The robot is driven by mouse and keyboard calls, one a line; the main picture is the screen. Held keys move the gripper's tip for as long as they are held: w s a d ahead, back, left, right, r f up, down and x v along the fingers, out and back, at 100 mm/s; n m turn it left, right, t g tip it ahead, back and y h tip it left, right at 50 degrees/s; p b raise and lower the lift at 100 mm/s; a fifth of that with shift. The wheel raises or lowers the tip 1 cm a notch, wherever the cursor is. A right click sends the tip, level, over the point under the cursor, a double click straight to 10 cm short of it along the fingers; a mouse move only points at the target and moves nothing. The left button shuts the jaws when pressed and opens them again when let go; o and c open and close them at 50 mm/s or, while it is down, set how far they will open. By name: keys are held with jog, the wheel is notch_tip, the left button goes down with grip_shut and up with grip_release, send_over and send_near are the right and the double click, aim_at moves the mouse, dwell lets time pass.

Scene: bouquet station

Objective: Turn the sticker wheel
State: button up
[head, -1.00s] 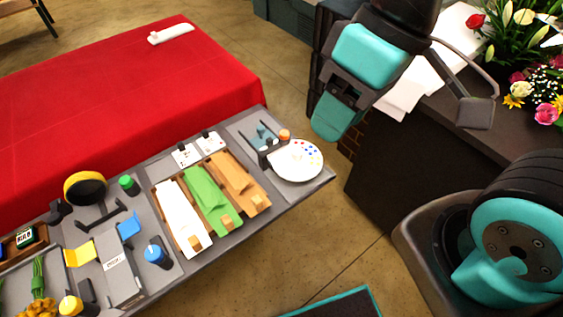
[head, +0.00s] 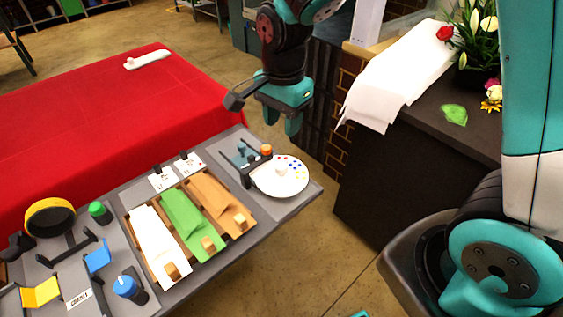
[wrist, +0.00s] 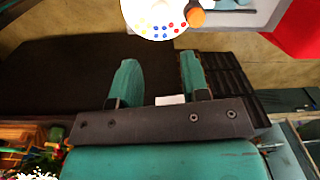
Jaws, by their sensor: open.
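The sticker wheel is a round white disc (head: 281,176) with coloured dots and a pale hub, at the right end of the grey workbench. Part of the disc also shows at the top of the wrist view (wrist: 155,17). My gripper (head: 292,128) is above and just behind the wheel in the head view, apart from it. In the wrist view its two teal fingers (wrist: 160,75) are spread with nothing held between them. The wheel's near part is in full view; its outer edge is cut off in the wrist view.
An orange-topped piece (head: 266,150) and a dark bracket (head: 250,168) stand at the wheel's left. White, green and brown sheets lie in a wooden rack (head: 190,235). A dark counter (head: 420,170) with flowers is at right. A red-covered table (head: 100,110) lies behind.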

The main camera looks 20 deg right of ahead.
aim_at(281, 165)
notch_tip(281, 165, down, 12)
jog(key=shift+w+a+f, duration=0.1)
jog(key=shift+f, duration=0.1)
jog(key=c, duration=0.6)
